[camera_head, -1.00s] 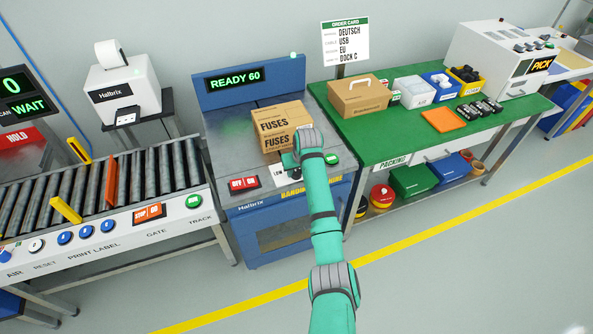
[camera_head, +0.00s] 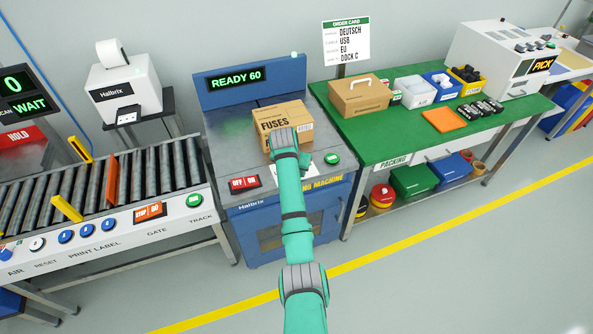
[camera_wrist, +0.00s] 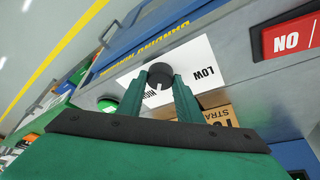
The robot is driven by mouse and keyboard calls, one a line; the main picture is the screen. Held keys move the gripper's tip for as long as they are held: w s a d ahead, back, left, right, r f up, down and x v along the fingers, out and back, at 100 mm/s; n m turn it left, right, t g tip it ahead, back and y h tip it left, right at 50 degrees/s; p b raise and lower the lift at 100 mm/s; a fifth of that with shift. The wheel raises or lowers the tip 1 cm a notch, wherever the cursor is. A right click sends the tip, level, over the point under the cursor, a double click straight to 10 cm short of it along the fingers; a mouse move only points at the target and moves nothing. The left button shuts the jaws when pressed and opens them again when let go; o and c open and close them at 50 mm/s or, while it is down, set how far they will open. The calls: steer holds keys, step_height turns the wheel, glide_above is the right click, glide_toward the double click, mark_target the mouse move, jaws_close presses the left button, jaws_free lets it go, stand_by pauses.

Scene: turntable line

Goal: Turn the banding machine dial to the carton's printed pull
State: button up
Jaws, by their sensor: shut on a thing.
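The black dial (camera_wrist: 160,74) sits on a white plate (camera_wrist: 195,58) printed LOW and HIGH in the wrist view. My gripper (camera_wrist: 165,82) is shut on the dial, one finger on each side. In the head view my gripper and wrist hide the dial. The banding machine (camera_head: 228,128) shows READY 60 on its green display (camera_head: 235,78). The brown carton (camera_head: 296,112), marked FUSES, lies on the machine top behind my wrist. Its lower print is covered there. In the wrist view a corner of the carton (camera_wrist: 224,115) shows only part of its print, including "STRA".
A red OFF/ON switch (camera_head: 244,182) sits left of the dial plate and a green button (camera_head: 332,159) right of it. The roller conveyor (camera_head: 125,180) is at left. The green packing table (camera_head: 400,140), with a closed carton (camera_head: 358,97) and bins, is at right.

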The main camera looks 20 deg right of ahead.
steer(key=shift+m, duration=0.5)
steer(key=o, duration=1)
steer(key=shift+o, duration=0.2)
steer(key=shift+r, duration=0.15)
steer(key=v, duration=1)
steer(key=shift+a+r, duration=0.25)
steer(key=shift+a, duration=0.05)
steer(key=shift+w, duration=0.15)
